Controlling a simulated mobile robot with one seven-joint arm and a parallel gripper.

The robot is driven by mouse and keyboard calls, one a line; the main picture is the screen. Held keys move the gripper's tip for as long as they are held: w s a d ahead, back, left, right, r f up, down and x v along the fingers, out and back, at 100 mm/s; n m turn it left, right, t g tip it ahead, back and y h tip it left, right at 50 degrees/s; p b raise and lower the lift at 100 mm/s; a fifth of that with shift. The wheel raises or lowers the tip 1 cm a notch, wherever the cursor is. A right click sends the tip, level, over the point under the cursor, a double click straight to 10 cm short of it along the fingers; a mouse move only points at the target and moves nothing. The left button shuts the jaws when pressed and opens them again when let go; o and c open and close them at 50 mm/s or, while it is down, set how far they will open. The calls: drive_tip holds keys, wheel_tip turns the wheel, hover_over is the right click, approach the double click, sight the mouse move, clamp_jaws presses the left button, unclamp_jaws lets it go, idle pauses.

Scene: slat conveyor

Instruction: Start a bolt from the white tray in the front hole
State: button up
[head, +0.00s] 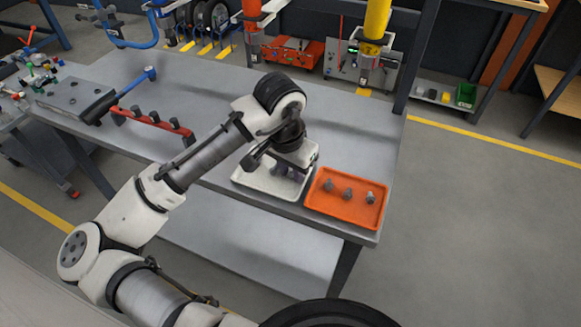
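The white tray (262,192) lies on the grey table near its front edge. My gripper (286,171) points down over this tray and covers much of its inside. Dark shapes show under the gripper, but I cannot tell fingers from bolts there. Whether the fingers are open or shut, or hold anything, is too small to see. I cannot make out a front hole anywhere in this view.
An orange tray (318,207) with three small grey metal parts sits right of the white tray. A red bar (143,121) with several dark knobs and a blue-handled tool (133,84) lie at the left. The table's back middle is clear.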

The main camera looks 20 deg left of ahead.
sight(291, 175)
clamp_jaws()
drive_tip(key=shift+r+p, duration=2.2)
drive_tip(key=shift+r, duration=0.4)
drive_tip(key=shift+f, duration=0.1)
